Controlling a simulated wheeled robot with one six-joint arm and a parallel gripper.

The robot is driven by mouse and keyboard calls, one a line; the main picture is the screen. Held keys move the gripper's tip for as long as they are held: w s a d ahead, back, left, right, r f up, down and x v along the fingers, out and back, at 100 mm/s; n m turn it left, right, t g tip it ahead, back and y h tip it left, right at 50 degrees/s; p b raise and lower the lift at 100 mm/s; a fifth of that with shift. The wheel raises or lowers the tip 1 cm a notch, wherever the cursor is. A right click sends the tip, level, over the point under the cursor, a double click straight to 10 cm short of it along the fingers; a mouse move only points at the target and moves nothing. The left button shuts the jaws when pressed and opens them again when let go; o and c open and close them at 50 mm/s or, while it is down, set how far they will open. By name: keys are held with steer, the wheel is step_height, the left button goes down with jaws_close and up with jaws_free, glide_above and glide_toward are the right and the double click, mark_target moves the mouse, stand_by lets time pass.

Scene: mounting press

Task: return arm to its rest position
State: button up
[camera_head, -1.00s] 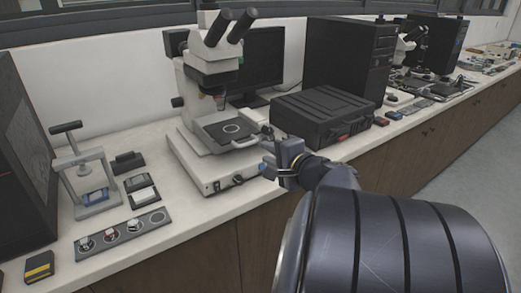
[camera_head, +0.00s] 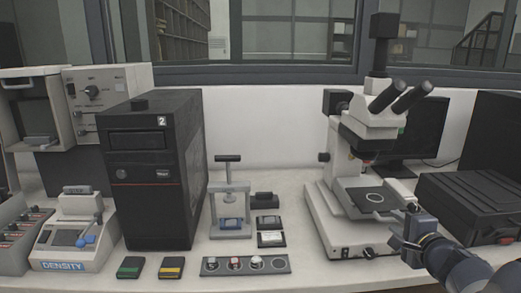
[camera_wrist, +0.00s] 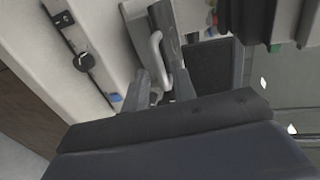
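My gripper (camera_head: 403,228) is at the lower right of the head view, in front of the right side of the microscope (camera_head: 368,200). In the wrist view its two fingers (camera_wrist: 160,88) stand apart, so it looks open. A pale curved bar shows beyond and between the fingers, and I see nothing clearly held. My arm runs off the lower right corner of the head view. The small mounting press (camera_head: 231,205) stands left of the microscope, with a blue block (camera_head: 231,224) under its plunger.
A strip with round wells (camera_head: 246,265) lies before the press. A black tower (camera_head: 155,170), a density balance (camera_head: 75,232) and yellow (camera_head: 171,268) and green (camera_head: 131,267) boxes are left. A black case (camera_head: 480,205) is right, close to my arm.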

mark_target(385, 210)
steer(key=shift+r+p+x, duration=0.1)
steer(key=shift+p+x, duration=0.15)
steer(key=shift+x, duration=0.95)
steer(key=shift+r+p+x, duration=0.15)
steer(key=shift+p+x, duration=0.05)
steer(key=shift+x, duration=0.95)
steer(key=shift+s+d+f+b, duration=0.1)
steer(key=shift+s+b, duration=0.25)
steer(key=shift+s, duration=0.15)
steer(key=v, duration=1.2)
steer(key=x, duration=0.5)
steer(key=p+x, duration=0.1)
steer(key=x, duration=0.4)
steer(key=r+p+x, duration=0.1)
steer(key=x, duration=0.5)
steer(key=shift+w, duration=0.15)
